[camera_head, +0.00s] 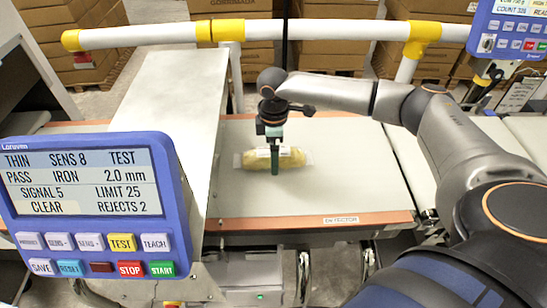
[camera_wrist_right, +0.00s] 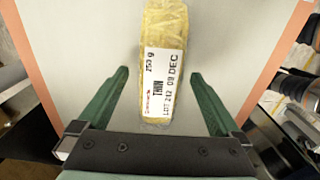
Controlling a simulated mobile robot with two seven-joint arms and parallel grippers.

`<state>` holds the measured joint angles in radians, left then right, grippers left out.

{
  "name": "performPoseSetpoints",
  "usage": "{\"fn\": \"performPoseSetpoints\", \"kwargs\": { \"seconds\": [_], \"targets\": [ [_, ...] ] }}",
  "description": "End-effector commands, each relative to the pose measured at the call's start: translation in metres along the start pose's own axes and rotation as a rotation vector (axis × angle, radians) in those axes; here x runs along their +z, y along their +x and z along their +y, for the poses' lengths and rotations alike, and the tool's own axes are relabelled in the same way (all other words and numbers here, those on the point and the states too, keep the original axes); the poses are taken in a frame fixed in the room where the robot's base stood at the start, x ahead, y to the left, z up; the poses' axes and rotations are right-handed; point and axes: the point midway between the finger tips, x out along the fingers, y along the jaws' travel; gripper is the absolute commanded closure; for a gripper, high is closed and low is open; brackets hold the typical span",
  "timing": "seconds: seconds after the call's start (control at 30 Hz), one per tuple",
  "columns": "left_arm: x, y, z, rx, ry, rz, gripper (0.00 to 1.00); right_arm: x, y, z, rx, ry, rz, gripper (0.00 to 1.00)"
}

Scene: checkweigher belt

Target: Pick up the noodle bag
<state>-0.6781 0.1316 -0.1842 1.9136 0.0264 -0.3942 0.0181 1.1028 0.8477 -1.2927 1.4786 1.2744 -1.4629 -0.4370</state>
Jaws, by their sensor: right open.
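The noodle bag (camera_head: 290,157) is a clear pack of yellow noodles lying flat on the belt (camera_head: 345,180) marked DETECTOR. In the right wrist view the noodle bag (camera_wrist_right: 168,35) lies lengthwise, with a white printed label facing up. My right gripper (camera_head: 274,172) is over the bag in the head view and hides part of it. In the right wrist view my right gripper (camera_wrist_right: 158,80) is open, with one green finger on each side of the bag's near end. Gaps show between the fingers and the bag. My left gripper is not in view.
A blue control panel (camera_head: 90,215) stands at the front left. A metal cover (camera_head: 170,110) borders the belt on the left. A white and yellow rail (camera_head: 330,30) runs behind it, with cardboard boxes (camera_head: 335,60) beyond. The belt around the bag is clear.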

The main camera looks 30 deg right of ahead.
Motion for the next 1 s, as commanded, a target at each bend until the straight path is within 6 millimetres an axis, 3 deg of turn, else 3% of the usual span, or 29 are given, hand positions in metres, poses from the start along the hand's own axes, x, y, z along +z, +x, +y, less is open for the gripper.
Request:
{"fn": "performPoseSetpoints", "kwargs": {
  "seconds": [0.07, 0.9, 1.0],
  "targets": [
    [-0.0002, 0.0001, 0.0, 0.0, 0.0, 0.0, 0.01, -0.0001, -0.0001, -0.0002, 0.0, 0.0, 0.0, 0.05],
    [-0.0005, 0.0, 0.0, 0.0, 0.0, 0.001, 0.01, -0.0001, -0.0005, -0.0002, 0.0, -0.001, 0.0, 0.99],
    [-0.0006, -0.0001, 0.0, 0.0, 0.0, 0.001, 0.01, -0.0004, -0.0012, 0.0001, 0.001, 0.0, 0.001, 1.0]
  ]
}}
